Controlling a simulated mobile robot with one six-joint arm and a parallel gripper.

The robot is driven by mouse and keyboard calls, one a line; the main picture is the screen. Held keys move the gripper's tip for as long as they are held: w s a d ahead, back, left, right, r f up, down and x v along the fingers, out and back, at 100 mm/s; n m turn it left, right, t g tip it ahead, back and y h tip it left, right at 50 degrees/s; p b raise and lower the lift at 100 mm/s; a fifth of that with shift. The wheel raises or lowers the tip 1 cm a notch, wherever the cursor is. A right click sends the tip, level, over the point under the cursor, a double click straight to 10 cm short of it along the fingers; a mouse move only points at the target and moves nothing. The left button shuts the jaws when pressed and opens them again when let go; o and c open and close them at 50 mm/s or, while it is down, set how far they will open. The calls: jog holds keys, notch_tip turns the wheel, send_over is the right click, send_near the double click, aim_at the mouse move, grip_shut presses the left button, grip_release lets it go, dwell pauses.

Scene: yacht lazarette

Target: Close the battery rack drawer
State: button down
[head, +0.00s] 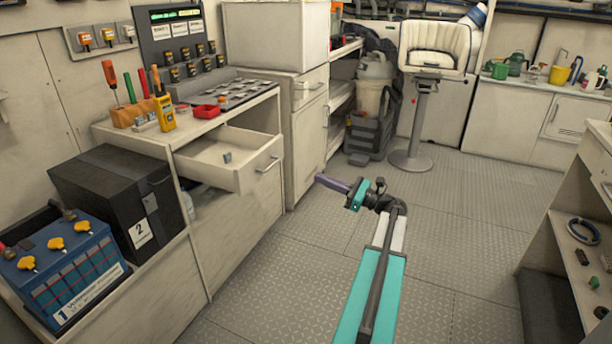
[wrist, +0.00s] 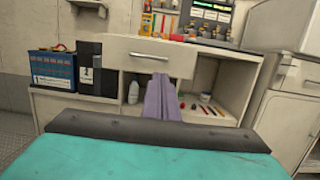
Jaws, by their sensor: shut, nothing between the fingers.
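The battery rack drawer (head: 258,172) is pulled open from the cream cabinet below the worktop. Its bar handle (head: 268,165) is on the front face, and a small grey item (head: 227,157) lies inside. In the wrist view the drawer front (wrist: 120,59) is ahead, with its handle (wrist: 148,55) just above my fingertips in the picture. My gripper (head: 319,178) has purple fingers, is shut and empty, and points at the cabinet side from the aisle. In the head view it is right of the drawer front, apart from it. The fingers also show in the wrist view (wrist: 161,77).
A blue battery (head: 72,270) and a black box labelled 2 (head: 115,195) sit left of the drawer. A cabinet (head: 308,125) stands right of it. Tools and a red tray (head: 206,111) are on the worktop. The aisle floor (head: 290,285) is clear; a shelf unit (head: 570,250) stands right.

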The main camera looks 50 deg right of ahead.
jog(key=b+x, duration=0.2)
jog(key=x, duration=1.1)
jog(key=shift+w, duration=0.3)
